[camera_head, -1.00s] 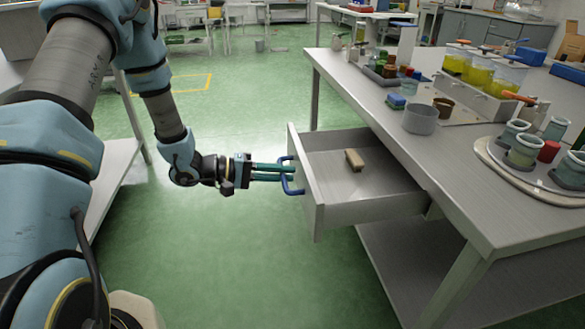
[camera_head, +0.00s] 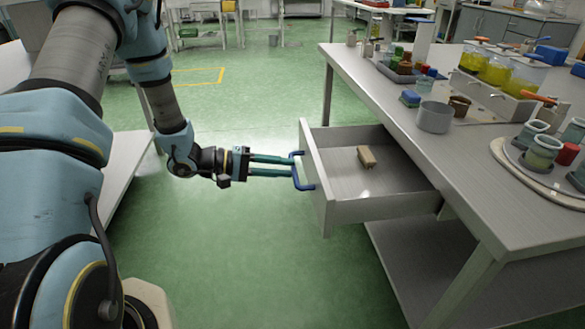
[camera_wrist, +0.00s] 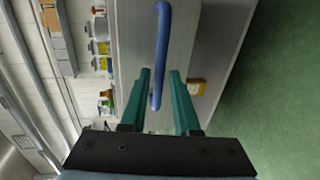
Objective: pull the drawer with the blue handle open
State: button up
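The drawer (camera_head: 318,190) with the blue handle (camera_head: 303,172) stands well out from the workbench, with its inside showing. A small tan block (camera_head: 367,157) lies inside. My gripper (camera_head: 292,167) is at the handle, outside the drawer front, with its teal fingers pointing at it. In the wrist view my gripper (camera_wrist: 160,73) has its fingers apart, and the blue handle bar (camera_wrist: 162,45) shows between them with gaps on both sides. The fingertips barely reach the handle; I cannot tell if they touch it.
The workbench (camera_head: 385,98) carries a grey pot (camera_head: 435,117), yellow-filled containers (camera_head: 477,58) and a round tray (camera_head: 510,172) with jars. A lower shelf (camera_head: 425,255) lies under it. Green floor is free left of the drawer.

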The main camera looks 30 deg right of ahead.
jog(key=v, duration=0.7)
jog(key=shift+a, duration=0.35)
jog(key=shift+w+r, duration=0.1)
jog(key=shift+w, duration=0.1)
jog(key=w+a+r+t+y, duration=0.1)
jog(key=w+a+t+y, duration=0.3)
jog(key=w, duration=0.3)
jog(key=w+a+r+t+y, duration=0.2)
jog(key=w+a+t, duration=0.2)
jog(key=w+t, duration=0.3)
jog(key=a+r+n+t+y, duration=0.1)
jog(key=a+r+n+y, duration=0.1)
jog(key=a+y, duration=0.5)
jog(key=s+a+r+n+g+y, duration=0.1)
jog(key=s+a+r+g, duration=0.1)
jog(key=s+a, duration=0.55)
jog(key=s+a+r+g, duration=0.1)
jog(key=s+a+g, duration=0.25)
jog(key=s, duration=0.75)
notch_tip(320, 180, up, 15)
jog(key=w+p, duration=0.1)
jog(key=p, duration=1.4)
jog(key=shift+a+t, duration=0.35)
jog(key=shift+a, duration=0.05)
